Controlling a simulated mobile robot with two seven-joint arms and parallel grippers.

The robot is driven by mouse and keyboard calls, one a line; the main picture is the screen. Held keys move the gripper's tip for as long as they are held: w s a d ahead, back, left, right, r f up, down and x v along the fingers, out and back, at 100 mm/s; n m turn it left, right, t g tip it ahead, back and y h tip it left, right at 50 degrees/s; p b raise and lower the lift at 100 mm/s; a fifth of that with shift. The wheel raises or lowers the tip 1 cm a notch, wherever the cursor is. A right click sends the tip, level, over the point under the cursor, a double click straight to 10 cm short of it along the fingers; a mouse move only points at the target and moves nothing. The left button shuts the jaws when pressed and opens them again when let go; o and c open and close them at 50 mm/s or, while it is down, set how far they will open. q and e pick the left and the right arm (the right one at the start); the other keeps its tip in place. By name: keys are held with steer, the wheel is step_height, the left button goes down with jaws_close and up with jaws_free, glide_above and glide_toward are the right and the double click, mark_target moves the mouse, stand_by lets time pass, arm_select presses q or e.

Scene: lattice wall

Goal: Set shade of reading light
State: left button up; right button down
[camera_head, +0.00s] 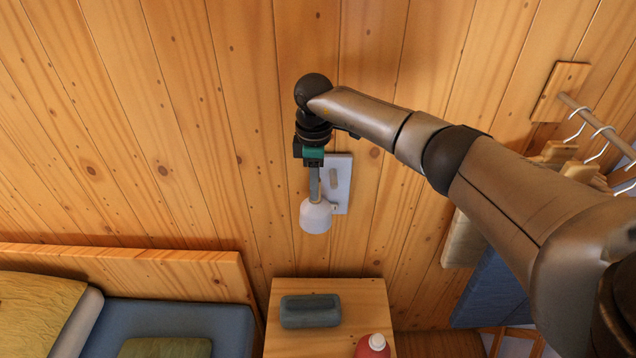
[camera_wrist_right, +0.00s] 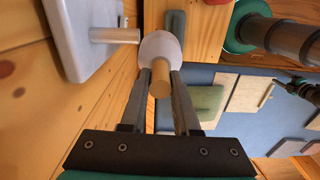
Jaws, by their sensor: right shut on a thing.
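The reading light has a pale wall plate (camera_head: 339,182) with a short peg and a white rounded shade (camera_head: 316,217). The shade hangs below and in front of the plate. My right gripper (camera_head: 315,193) reaches down to it from above. In the right wrist view, the plate (camera_wrist_right: 82,35) is at the left and the shade (camera_wrist_right: 160,47) sits at the far end of my fingers. The fingers of my right gripper (camera_wrist_right: 160,72) are shut on the shade, with a short wooden knob (camera_wrist_right: 160,78) between them. My left gripper does not show.
Below the light stands a wooden bedside table (camera_head: 270,343) with a grey-green block (camera_head: 310,311) and a red bottle (camera_head: 373,346). A bed with a wooden headboard (camera_head: 130,271) is at the lower left. A rail with hooks (camera_head: 597,127) is at the right.

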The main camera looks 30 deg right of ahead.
steer(key=shift+w+r+m, duration=0.1)
steer(key=shift+w+m, duration=0.25)
steer(key=shift+m, duration=0.35)
steer(key=c, duration=0.7)
jaws_free()
steer(key=shift+o, duration=0.2)
step_height(320, 180, up, 15)
steer(key=b, duration=0.1)
